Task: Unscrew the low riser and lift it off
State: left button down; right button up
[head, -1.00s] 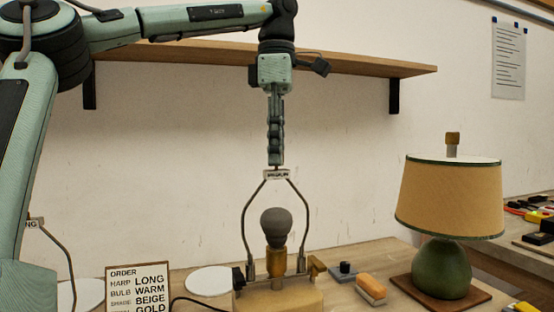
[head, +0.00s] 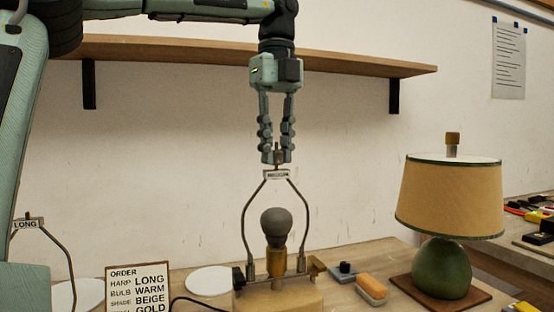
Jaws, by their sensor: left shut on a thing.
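The lamp being wired (head: 278,300) has a harp (head: 244,215) around a grey bulb (head: 276,222). A small label plate (head: 276,174) at the harp's top is too small to read. The low riser (head: 277,149) shows as a thin grey post above that plate, mostly hidden by my fingertips. My left gripper (head: 277,156) points straight down from above, its fingertips shut on the riser, one on each side. The riser is upright and still at the harp's top; I cannot tell how loose it is. My right gripper is not in view.
An order card (head: 138,288) and another harp labelled LONG (head: 27,223) are at the left. A finished lamp with a beige shade (head: 450,195) stands at the right. An orange-topped block (head: 373,287) lies between. A wooden shelf (head: 180,54) runs behind my arm.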

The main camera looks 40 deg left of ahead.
pick_arm(q)
jog(key=shift+r, duration=0.65)
jog(key=shift+r, duration=1.85)
